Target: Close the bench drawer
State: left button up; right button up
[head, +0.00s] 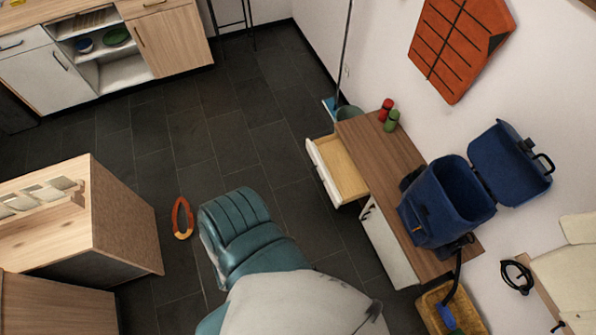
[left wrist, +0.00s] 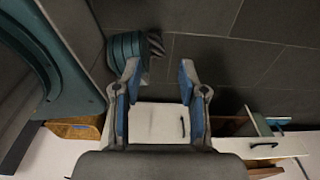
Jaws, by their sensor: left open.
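The bench (head: 385,155) has a brown wooden top and stands against the right wall in the head view. Its drawer (head: 340,172) is pulled out to the left, with a white front and a bare wooden inside that looks empty. In the left wrist view my left gripper (left wrist: 156,72) is open and empty. Beyond its fingers is a white cabinet door (left wrist: 155,120) with a dark handle. A white front with a dark handle, seemingly the drawer (left wrist: 285,148), shows right of the fingers, apart from them. Neither gripper shows in the head view.
A blue open bag (head: 430,215) and red (head: 386,108) and green (head: 392,122) containers stand on the bench. A yellow bin (head: 432,306) is beside its near end, a greenish bucket (head: 349,114) beside its far end. An orange loop (head: 182,217) lies on the floor. Floor left of the drawer is clear.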

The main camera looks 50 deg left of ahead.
aim_at(344, 184)
jog(key=u, duration=1.5)
